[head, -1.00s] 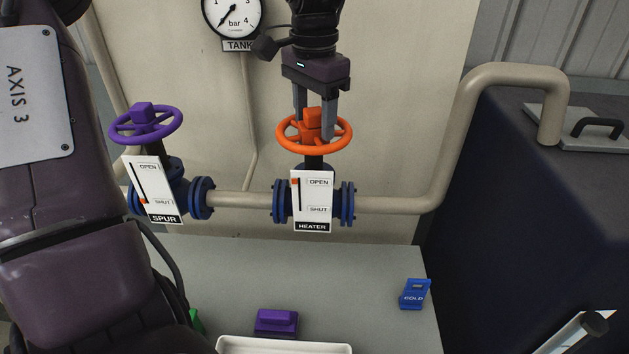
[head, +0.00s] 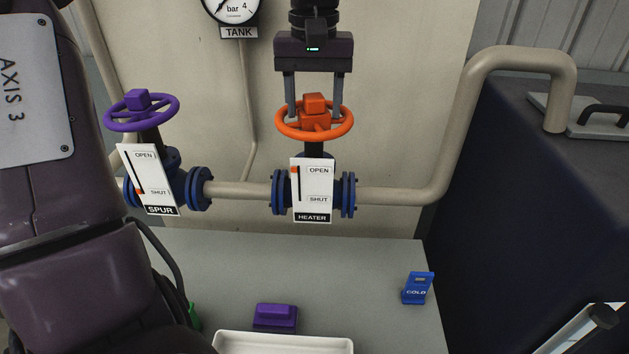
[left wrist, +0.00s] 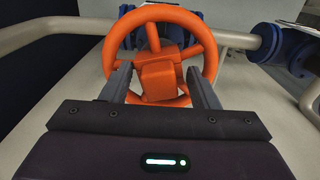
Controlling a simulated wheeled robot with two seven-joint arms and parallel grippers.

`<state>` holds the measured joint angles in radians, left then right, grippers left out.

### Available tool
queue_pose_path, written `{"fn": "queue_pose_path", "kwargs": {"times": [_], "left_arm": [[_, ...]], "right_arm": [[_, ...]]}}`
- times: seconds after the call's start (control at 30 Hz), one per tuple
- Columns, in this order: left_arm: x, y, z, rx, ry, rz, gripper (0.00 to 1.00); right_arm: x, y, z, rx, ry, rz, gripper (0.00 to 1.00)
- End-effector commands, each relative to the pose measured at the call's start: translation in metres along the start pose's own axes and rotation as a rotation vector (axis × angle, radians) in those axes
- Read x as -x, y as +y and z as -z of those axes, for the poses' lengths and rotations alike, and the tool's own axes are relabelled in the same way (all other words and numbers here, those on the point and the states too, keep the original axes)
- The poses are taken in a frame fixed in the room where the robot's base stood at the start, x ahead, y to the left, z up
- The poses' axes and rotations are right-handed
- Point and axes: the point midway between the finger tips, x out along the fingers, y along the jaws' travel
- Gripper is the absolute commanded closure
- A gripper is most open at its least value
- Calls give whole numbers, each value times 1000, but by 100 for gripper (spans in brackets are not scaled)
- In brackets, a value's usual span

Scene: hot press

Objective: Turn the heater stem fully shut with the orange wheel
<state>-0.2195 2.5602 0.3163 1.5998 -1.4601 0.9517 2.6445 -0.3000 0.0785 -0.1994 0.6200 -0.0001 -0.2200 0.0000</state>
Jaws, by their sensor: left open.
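The orange wheel (head: 283,122) sits on top of the heater valve's stem, and it also fills the upper middle of the left wrist view (left wrist: 207,50). Its square orange hub block (head: 315,103) stands up in the middle. My left gripper (head: 315,110) comes from above, open, with one finger on each side of the hub and a gap visible beside it. The heater plate (head: 312,190) is marked OPEN above and SHUT below. Its orange marker (head: 295,171) is near the top, by OPEN. My right gripper is not in view.
A purple wheel (head: 111,122) on the SPUR valve stands to the left. A beige pipe (head: 400,196) runs right and bends upward. A purple block (head: 275,318), a white tray (head: 283,343) and a blue COLD tag (head: 417,288) are on the grey bench (head: 370,265).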

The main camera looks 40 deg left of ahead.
Motion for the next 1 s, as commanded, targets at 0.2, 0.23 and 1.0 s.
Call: {"fn": "queue_pose_path", "kwargs": {"times": [0.2, 0.23, 1.0], "left_arm": [[0, 0, 0, -2, 0, 0, 65], [0, 0, 0, -3, 0, 0, 69], [7, -1, -1, -1038, -6, 0, 76]], "right_arm": [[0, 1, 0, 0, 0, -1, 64], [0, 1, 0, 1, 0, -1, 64], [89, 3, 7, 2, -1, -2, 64]]}}
